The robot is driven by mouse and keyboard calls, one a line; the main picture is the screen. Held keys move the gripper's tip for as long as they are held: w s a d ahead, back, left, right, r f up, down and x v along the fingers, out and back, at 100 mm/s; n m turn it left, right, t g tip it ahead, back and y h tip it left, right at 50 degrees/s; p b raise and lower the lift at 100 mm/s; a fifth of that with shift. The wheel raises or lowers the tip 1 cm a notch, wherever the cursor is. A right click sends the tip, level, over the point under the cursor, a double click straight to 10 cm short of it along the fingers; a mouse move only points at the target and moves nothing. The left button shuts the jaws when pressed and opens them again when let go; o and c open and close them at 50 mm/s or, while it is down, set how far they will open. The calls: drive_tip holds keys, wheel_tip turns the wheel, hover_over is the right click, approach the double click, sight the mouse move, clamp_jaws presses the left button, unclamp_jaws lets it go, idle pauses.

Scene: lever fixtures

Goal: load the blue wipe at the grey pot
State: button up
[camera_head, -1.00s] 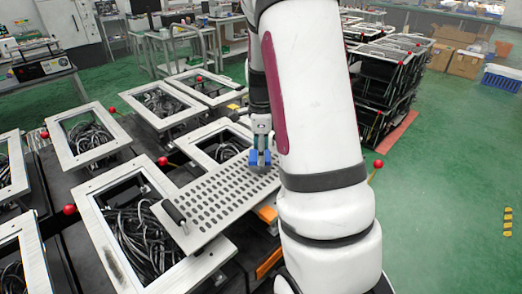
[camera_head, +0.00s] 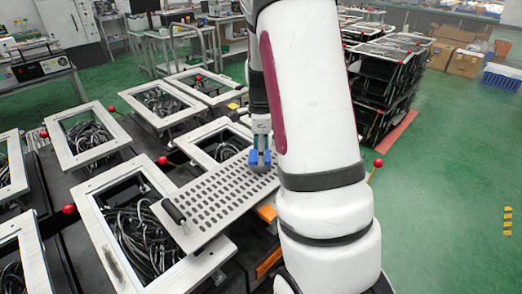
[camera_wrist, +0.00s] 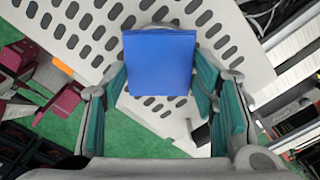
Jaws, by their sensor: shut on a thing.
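The blue wipe (camera_head: 260,158) is a small blue block at the end of my gripper (camera_head: 261,148), over the far right part of a perforated light plate (camera_head: 218,193). In the wrist view the blue wipe (camera_wrist: 160,63) is a flat blue square between the teal finger pads of my gripper (camera_wrist: 161,82), which is shut on it. A light grey rounded edge (camera_wrist: 148,27) shows just beyond the wipe; it may be the grey pot, but most of it is hidden. I cannot tell whether the wipe touches it or the plate.
A black handle (camera_head: 174,211) stands at the plate's near left corner. Open frames with black cables (camera_head: 143,228) surround the plate, with red-ball levers (camera_head: 162,161) between them. Stacked frames (camera_head: 385,75) stand at the back right. Green floor (camera_head: 450,190) lies open at right.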

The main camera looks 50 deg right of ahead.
idle(0.3)
drive_tip(key=shift+r+p, duration=1.35)
drive_tip(key=shift+r, duration=2.15)
